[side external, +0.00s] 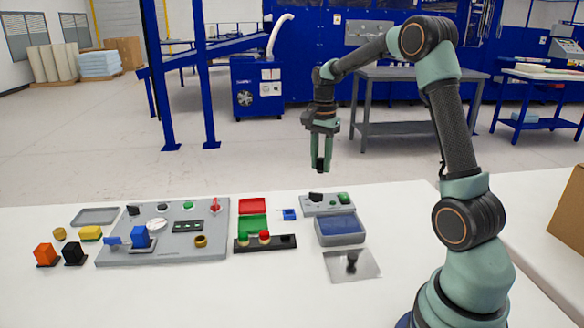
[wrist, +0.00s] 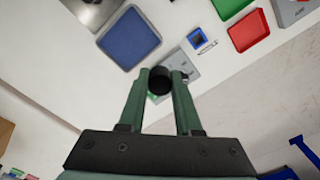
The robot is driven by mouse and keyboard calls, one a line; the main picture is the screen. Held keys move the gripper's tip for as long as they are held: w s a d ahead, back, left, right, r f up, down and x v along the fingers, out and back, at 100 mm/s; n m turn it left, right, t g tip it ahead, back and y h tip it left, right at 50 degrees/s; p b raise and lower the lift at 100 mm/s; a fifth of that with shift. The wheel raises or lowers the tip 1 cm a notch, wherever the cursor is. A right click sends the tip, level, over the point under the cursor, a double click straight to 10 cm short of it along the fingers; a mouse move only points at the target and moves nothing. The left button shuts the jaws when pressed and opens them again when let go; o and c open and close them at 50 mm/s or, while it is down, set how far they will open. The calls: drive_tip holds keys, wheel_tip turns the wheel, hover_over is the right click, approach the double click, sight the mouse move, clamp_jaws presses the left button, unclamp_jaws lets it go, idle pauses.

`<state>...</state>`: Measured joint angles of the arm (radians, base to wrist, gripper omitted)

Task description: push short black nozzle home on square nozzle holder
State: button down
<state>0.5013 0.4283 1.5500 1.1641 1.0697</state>
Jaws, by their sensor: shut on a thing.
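My gripper (side external: 320,167) points down and is shut on a short black nozzle (wrist: 159,80). The nozzle's round dark end shows between the fingertips in the wrist view. It hangs in the air above a grey block (side external: 328,211) with black and green parts on top. The block is partly hidden behind the fingers in the wrist view (wrist: 187,60). A square metal plate (side external: 341,272) with a black upright piece (side external: 351,262) lies at the front. I cannot tell for sure which of these is the square nozzle holder.
A grey tray with a blue floor (side external: 340,227) stands just before the grey block. A small blue square piece (side external: 289,214), red (side external: 252,206) and green (side external: 252,226) trays, and a large grey board (side external: 165,250) with several parts are left. White tabletop is clear at the front.

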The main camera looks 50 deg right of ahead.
drive_tip(key=shift+w+a+f, duration=0.35)
drive_tip(key=shift+w+f, duration=1.1)
drive_tip(key=shift+f, duration=0.95)
drive_tip(key=shift+w+a+f, duration=0.35)
drive_tip(key=shift+w+f, duration=1.15)
drive_tip(key=shift+f, duration=0.95)
drive_tip(key=shift+w+a+f, duration=0.35)
drive_tip(key=shift+w+f, duration=1.1)
drive_tip(key=shift+f, duration=0.95)
drive_tip(key=shift+f, duration=0.9)
